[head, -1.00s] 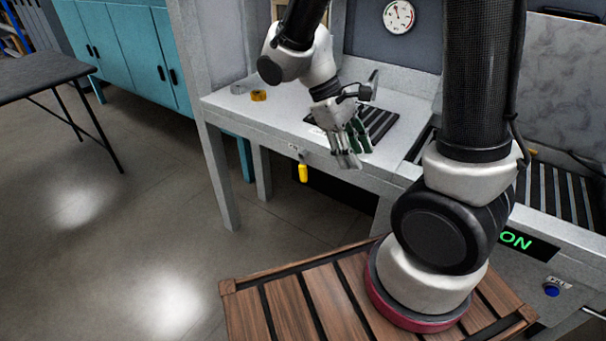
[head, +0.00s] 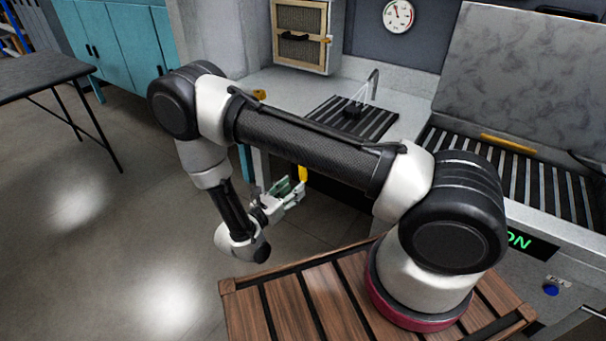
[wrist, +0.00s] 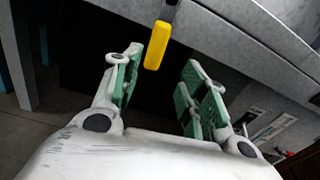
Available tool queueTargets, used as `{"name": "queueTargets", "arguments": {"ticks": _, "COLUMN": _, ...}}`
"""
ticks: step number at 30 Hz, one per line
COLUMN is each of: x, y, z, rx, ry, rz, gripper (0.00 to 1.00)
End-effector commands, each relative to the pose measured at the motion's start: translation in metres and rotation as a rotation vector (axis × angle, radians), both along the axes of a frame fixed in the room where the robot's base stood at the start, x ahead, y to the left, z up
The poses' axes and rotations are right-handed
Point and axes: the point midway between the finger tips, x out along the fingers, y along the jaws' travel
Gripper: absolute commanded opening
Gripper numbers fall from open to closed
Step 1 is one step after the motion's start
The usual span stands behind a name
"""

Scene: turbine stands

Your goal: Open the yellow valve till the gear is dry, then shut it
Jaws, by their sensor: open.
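The yellow valve handle (head: 303,173) hangs down under the front edge of the grey bench. In the wrist view the yellow handle (wrist: 158,45) points down and lies just beyond my fingertips, between their lines. My gripper (head: 297,188) is open and empty, low in front of the bench. Its green-padded fingers (wrist: 165,75) stand apart in the wrist view, not closed on the handle. A small dark object, likely the gear (head: 353,109), sits on the black slatted mat below a thin bent nozzle (head: 374,84). Faint pale lines show above it. Its wetness cannot be told.
A tan-fronted box (head: 300,52) stands at the back of the bench, and a round gauge (head: 398,15) hangs on the wall. A machine with an open lid (head: 520,75), rollers and a green ON sign stands at right.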

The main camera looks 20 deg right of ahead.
Motion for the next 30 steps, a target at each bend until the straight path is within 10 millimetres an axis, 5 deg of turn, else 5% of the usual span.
{"name": "queueTargets", "arguments": {"ticks": 4, "x": 0.011, "y": -0.001, "z": 0.006, "rx": -0.012, "ry": -0.03, "rz": 0.034, "gripper": 0.43}}
{"name": "queueTargets", "arguments": {"ticks": 18, "x": 0.049, "y": -0.055, "z": 0.006, "rx": -0.009, "ry": -0.03, "rz": 0.031, "gripper": 0.43}}
{"name": "queueTargets", "arguments": {"ticks": 27, "x": 0.051, "y": -0.058, "z": 0.006, "rx": -0.009, "ry": -0.03, "rz": 0.033, "gripper": 0.43}}
{"name": "queueTargets", "arguments": {"ticks": 30, "x": 0.051, "y": -0.058, "z": 0.006, "rx": -0.009, "ry": -0.03, "rz": 0.033, "gripper": 0.28}}
